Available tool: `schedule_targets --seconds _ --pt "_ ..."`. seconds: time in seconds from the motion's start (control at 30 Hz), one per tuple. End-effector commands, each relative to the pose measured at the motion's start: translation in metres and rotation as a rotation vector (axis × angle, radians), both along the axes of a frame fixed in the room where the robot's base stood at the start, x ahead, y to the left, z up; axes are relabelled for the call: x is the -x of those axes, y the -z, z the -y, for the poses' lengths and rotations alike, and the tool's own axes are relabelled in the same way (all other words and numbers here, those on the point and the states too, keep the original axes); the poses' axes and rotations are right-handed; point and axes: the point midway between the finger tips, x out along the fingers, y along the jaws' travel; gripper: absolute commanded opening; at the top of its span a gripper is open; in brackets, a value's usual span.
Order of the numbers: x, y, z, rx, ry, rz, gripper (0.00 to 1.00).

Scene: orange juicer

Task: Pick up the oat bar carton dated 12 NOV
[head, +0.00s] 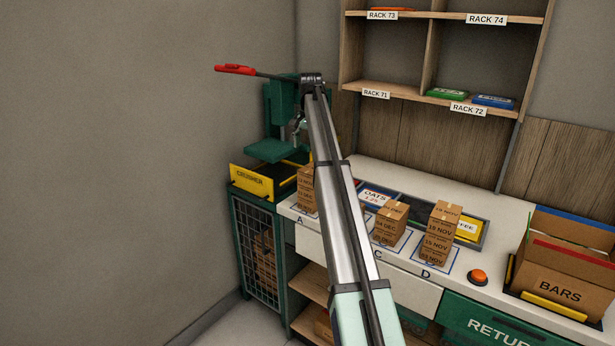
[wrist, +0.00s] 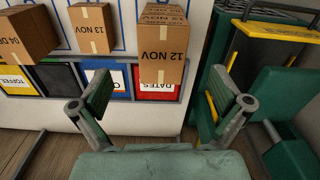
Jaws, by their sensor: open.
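The carton dated 12 NOV (wrist: 163,65) is brown with a pale tape strip and shows at the top centre of the wrist view. It appears to top stack A (head: 306,190), which the arm partly covers in the head view. My gripper (wrist: 161,97) is open and empty, its fingers spread to either side below the carton in the wrist picture, apart from it. In the head view it is mostly hidden behind my arm. The 04 DEC carton (wrist: 25,35) and another carton (wrist: 92,28) stand to the left in the wrist view.
The green juicer with its yellow CRUSHER tray (head: 259,183) stands left of stack A. Stack C (head: 391,223) and stack D (head: 439,233) stand to the right. A red button (head: 477,277) and BARS box (head: 557,285) are farther right. Bins (wrist: 60,78) lie behind the stacks.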

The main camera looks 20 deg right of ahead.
Motion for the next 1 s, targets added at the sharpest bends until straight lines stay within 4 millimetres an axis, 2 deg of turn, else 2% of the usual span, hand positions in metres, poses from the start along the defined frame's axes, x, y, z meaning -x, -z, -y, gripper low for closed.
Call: schedule_targets --seconds 0.03,0.1,0.2,0.27,0.37,0.8,1.0 --pt "-0.01 -0.026 0.011 0.001 0.024 0.004 1.0" --pt "-0.012 -0.05 0.019 0.001 0.053 0.004 1.0" --pt "-0.012 -0.069 0.025 0.001 0.077 0.004 1.0" --pt "-0.011 -0.071 0.026 0.001 0.084 0.003 1.0" --pt "-0.009 -0.062 0.026 0.0 0.086 0.001 1.0" --pt "-0.009 0.021 0.026 0.0 0.084 0.001 1.0" --pt "-0.01 0.043 0.026 0.001 0.084 0.003 1.0"
